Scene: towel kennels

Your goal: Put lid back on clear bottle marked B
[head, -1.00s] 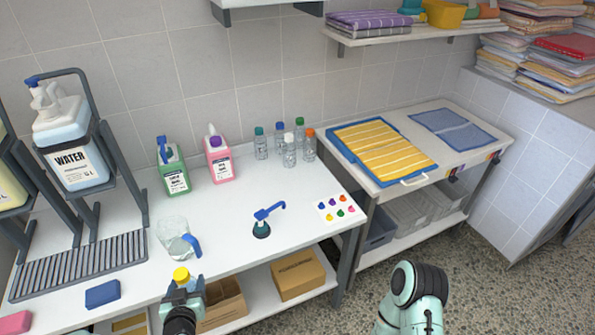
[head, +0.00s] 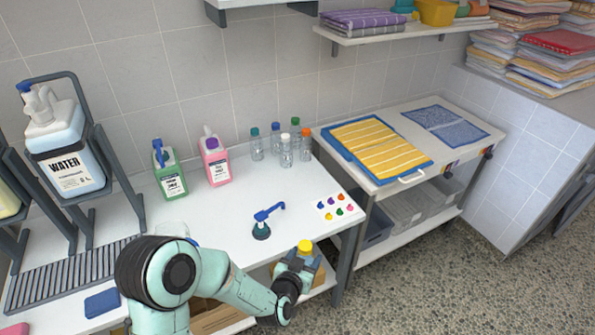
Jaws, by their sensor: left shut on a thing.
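Several small clear bottles stand in a cluster at the back of the white bench, with teal (head: 257,147), white (head: 286,154), green (head: 295,131) and orange (head: 306,148) caps. Their markings are too small to read, so I cannot tell which is B. My left gripper (head: 299,263) is shut on a yellow-topped thing (head: 305,246) above the bench's front edge, apart from the bottles. My fingers hide its lower part, so I cannot tell whether it is a lid alone. My right gripper is out of view.
Green (head: 170,177) and pink (head: 215,165) jugs stand at the back. A blue tray with a yellow striped towel (head: 375,147) is on the right-hand table.

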